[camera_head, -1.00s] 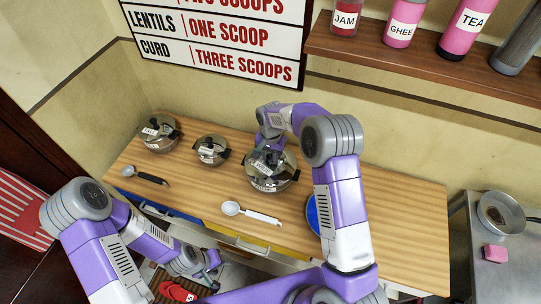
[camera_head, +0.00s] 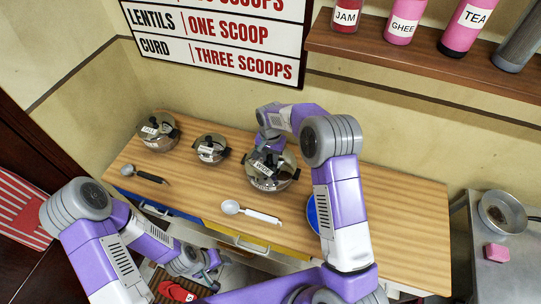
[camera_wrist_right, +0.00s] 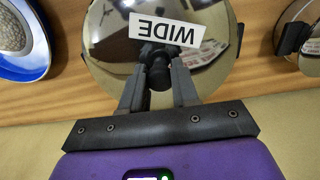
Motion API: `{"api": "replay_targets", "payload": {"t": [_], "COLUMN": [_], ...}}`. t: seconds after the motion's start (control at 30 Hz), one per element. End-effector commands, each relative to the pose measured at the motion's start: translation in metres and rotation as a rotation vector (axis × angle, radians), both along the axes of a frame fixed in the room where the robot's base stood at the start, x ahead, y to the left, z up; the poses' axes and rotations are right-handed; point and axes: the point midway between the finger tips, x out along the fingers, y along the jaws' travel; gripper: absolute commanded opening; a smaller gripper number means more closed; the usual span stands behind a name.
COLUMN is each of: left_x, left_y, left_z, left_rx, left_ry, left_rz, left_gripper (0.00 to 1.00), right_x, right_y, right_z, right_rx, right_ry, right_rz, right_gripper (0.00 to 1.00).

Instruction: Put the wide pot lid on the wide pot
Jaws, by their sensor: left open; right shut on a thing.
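The wide pot (camera_head: 263,184) is a steel pot with dark handles on the wooden counter. Its shiny domed lid (camera_head: 286,160) lies on or just over its mouth; I cannot tell whether it is fully seated. The lid also shows in the right wrist view, with a white "WIDE" label (camera_wrist_right: 166,29). My right gripper (camera_head: 268,146) reaches down from above and is shut on the lid's dark knob, between its fingers (camera_wrist_right: 158,76). My left gripper (camera_head: 212,272) is open and empty, low in front of the counter.
Two other lidded pots, one small (camera_head: 211,149) and one larger (camera_head: 158,131), stand to the left. A dark spoon (camera_head: 150,177) and a white scoop (camera_head: 250,212) lie in front. A blue bowl (camera_wrist_right: 22,38) stands beside the wide pot. The counter's right side is clear.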

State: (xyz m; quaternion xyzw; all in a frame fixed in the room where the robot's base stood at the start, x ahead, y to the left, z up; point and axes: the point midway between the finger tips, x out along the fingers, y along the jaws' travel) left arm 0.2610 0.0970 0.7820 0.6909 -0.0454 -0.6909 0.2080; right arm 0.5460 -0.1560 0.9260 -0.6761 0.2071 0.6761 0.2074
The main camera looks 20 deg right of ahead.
Motion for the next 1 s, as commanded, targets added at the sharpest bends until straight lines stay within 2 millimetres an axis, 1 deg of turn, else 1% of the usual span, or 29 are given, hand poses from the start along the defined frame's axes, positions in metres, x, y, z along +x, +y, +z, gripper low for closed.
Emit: {"api": "replay_targets", "payload": {"t": [0.17, 0.2, 0.23, 0.57, 0.67, 1.0], "left_x": [0.000, 0.000, 0.000, 0.000, 0.000, 0.000], "left_y": [0.000, 0.000, 0.000, 0.000, 0.000, 0.000], "left_z": [-0.003, -0.002, -0.002, -0.001, 0.002, 0.020], "left_rx": [0.000, 0.000, 0.000, 0.000, 0.000, 0.000], "left_ry": [0.000, 0.000, 0.000, 0.000, 0.000, 0.000], "left_rz": [0.000, 0.000, 0.000, 0.000, 0.000, 0.000], "left_gripper": [0.51, 0.51, 0.51, 0.51, 0.51, 0.51], "right_x": [0.000, 0.000, 0.000, 0.000, 0.000, 0.000], "right_y": [0.000, 0.000, 0.000, 0.000, 0.000, 0.000], "right_z": [-0.004, -0.003, -0.003, -0.002, 0.003, 0.031], "right_rx": [0.000, 0.000, 0.000, 0.000, 0.000, -0.001], "right_ry": [0.000, 0.000, 0.000, 0.000, 0.000, -0.001], "right_rz": [0.000, 0.000, 0.000, 0.000, 0.000, 0.000], "right_gripper": [0.00, 0.36, 0.40, 0.40, 0.40, 0.40]}}
